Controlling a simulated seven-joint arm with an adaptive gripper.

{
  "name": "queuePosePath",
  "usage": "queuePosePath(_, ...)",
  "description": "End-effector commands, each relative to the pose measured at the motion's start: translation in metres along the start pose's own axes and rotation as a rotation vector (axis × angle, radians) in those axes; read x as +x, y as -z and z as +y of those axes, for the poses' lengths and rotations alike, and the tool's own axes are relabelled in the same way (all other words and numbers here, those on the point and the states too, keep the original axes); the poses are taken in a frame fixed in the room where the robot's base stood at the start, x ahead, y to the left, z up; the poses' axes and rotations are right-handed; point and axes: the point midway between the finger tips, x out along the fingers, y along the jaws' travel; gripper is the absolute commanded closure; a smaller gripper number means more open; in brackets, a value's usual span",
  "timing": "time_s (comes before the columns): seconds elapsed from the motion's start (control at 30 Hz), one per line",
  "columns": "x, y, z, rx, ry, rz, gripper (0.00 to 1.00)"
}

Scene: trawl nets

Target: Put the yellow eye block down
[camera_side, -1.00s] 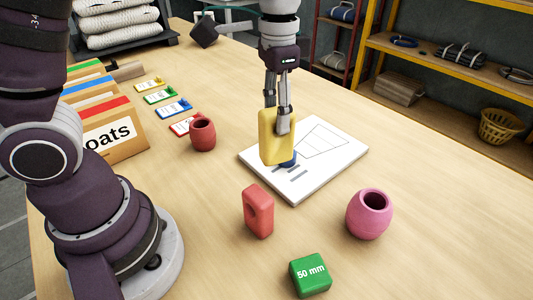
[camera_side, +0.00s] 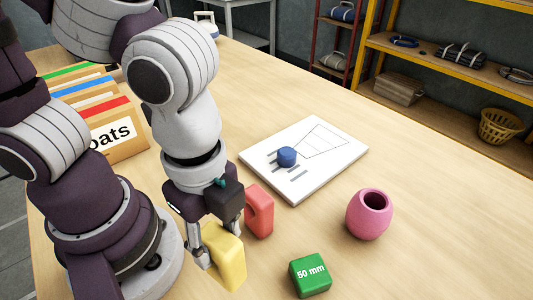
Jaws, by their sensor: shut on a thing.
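The yellow eye block (camera_side: 226,262) is upright at the front of the table, just left of the red eye block. My gripper (camera_side: 218,252) is shut on it from above. Its fingers hide part of the block. I cannot tell whether its underside touches the table.
A red eye block (camera_side: 260,211) stands close behind and right of the yellow one. A green 50 mm block (camera_side: 310,275) lies to the right, with a pink barrel (camera_side: 369,213) beyond it. A white board (camera_side: 335,160) bears a blue round piece (camera_side: 287,156). Folders (camera_side: 115,128) stand at left.

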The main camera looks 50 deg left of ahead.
Motion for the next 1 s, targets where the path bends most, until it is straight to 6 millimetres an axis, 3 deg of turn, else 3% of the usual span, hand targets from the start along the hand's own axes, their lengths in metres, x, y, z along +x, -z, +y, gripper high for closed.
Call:
queuePosePath(0.3, 0.058, -0.001, 0.0, -0.001, -0.003, -0.006, 1.0)
queuePosePath(0.77, 0.068, 0.0, -0.001, -0.003, 0.001, -0.001, 1.0)
queuePosePath(0.8, 0.067, 0.0, -0.001, -0.003, 0.001, 0.001, 0.62)
queuePosePath(0.97, 0.067, 0.0, -0.001, -0.003, 0.001, 0.001, 0.41)
queuePosePath(1.0, 0.067, 0.0, -0.001, -0.003, 0.001, 0.001, 0.41)
